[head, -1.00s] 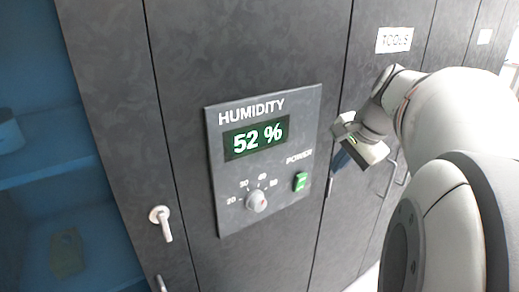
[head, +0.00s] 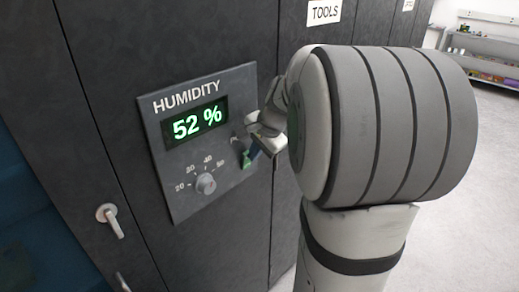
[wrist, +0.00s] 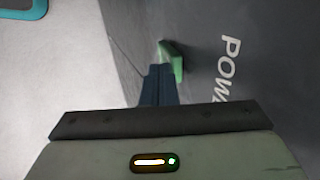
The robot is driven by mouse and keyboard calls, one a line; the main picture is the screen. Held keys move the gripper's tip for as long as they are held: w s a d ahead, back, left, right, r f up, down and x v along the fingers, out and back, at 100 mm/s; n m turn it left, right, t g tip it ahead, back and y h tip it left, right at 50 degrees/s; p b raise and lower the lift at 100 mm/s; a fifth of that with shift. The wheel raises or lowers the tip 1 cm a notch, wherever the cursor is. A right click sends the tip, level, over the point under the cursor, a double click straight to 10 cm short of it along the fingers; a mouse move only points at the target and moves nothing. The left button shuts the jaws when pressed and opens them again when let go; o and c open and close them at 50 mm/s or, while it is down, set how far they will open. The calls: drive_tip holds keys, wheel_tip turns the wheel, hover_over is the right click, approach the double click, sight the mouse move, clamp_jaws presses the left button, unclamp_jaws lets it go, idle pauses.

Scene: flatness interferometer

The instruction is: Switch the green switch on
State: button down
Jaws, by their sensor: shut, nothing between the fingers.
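The green switch (head: 246,159) sits on the right side of the grey humidity panel (head: 163,140), partly hidden by my gripper in the head view. In the wrist view the green switch (wrist: 172,62) stands out from the dark panel beside the sideways POWER label. My gripper (head: 252,153) is shut and empty. Its dark fingertips (wrist: 158,72) are at the switch in the wrist view, touching it or very close; I cannot tell which. The head view shows the panel display lit at 52 %.
A knob (head: 205,184) with a number scale sits lower on the panel. A cabinet door handle (head: 109,219) is at the left. A shelf (head: 483,55) stands far back over open floor.

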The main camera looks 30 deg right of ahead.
drive_tip(key=shift+w+r, duration=0.1)
drive_tip(key=shift+w+a+r, duration=0.1)
drive_tip(key=shift+w, duration=0.15)
idle(0.3)
drive_tip(key=shift+r, duration=0.1)
drive_tip(key=shift+r+p, duration=0.7)
drive_tip(key=shift+p, duration=0.05)
